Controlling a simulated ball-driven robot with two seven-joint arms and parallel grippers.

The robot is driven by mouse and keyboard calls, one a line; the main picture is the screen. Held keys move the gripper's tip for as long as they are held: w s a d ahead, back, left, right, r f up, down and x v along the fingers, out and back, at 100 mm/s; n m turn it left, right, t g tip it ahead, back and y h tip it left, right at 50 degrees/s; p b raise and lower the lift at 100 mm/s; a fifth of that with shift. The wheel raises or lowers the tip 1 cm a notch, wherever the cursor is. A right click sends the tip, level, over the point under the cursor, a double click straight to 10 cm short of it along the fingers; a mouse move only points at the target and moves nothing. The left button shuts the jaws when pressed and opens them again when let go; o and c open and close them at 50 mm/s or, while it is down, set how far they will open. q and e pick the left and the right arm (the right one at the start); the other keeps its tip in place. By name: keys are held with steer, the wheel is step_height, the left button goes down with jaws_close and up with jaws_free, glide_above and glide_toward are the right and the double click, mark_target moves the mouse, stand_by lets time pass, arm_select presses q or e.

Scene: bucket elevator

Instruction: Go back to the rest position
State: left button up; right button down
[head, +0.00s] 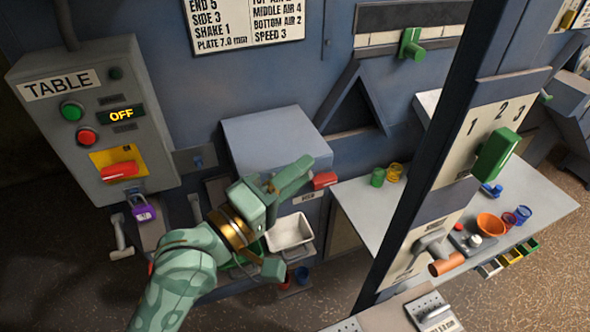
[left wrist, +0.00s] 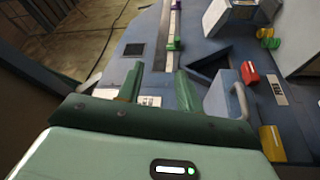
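My left gripper (head: 291,217) is in front of the grey-blue machine, with its arm coming up from the bottom left. Its two green fingers are spread apart. In the left wrist view the fingers (left wrist: 158,84) also stand apart with nothing between them. The upper finger overlaps the grey box (head: 270,138) in the head view, close to its red handle (head: 325,180); I cannot tell whether they touch. The red handle also shows in the left wrist view (left wrist: 249,73), to the right of the fingers. My right gripper is in neither view.
The TABLE control box (head: 100,120) reads OFF, with a purple padlock (head: 143,211) below. A white tray (head: 290,232) sits behind the gripper. A dark post (head: 440,170) with a green lever (head: 496,155) stands at right, before a table (head: 365,209) with cups and an orange bowl (head: 490,225).

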arm_select(q)
steer(key=shift+s, duration=0.2)
stand_by(0.4)
